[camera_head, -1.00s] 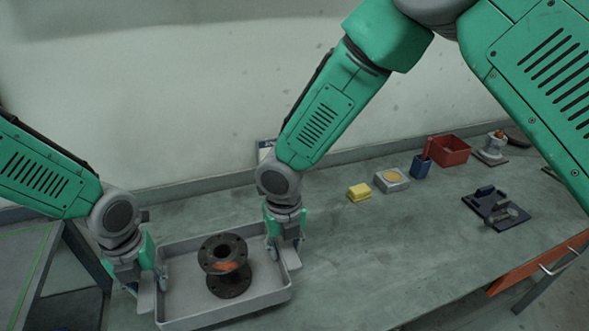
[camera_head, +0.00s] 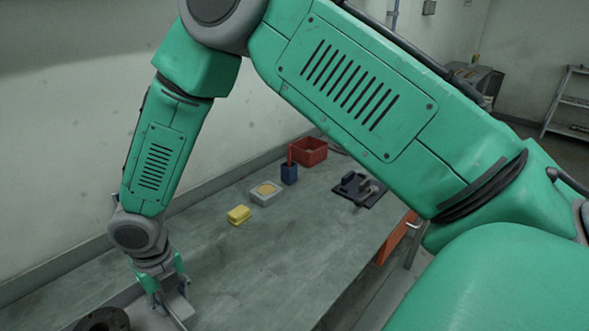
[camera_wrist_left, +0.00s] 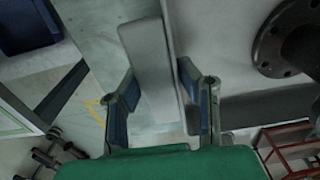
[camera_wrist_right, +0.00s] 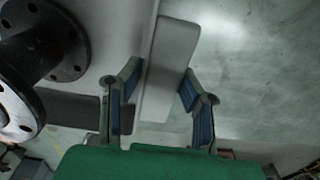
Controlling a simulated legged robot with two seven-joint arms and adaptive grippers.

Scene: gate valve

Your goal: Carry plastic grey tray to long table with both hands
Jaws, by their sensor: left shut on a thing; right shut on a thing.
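The grey plastic tray (camera_head: 125,297) shows only partly at the lower left of the head view. A dark flanged pipe piece (camera_head: 103,321) sits in it and also shows in the left wrist view (camera_wrist_left: 272,48) and right wrist view (camera_wrist_right: 62,45). My right gripper (camera_head: 172,296) is shut on the tray's right handle, which lies between its fingers in the right wrist view (camera_wrist_right: 168,65). My left gripper (camera_wrist_left: 160,98) is shut on the other handle (camera_wrist_left: 152,60); it is outside the head view. I cannot tell whether the tray touches the surface.
The long grey-green table (camera_head: 270,255) runs along the wall. On it stand a yellow block (camera_head: 239,214), a pale box (camera_head: 265,193), a blue cup (camera_head: 289,173), a red bin (camera_head: 308,151) and a dark fixture (camera_head: 358,190). The table's middle is clear.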

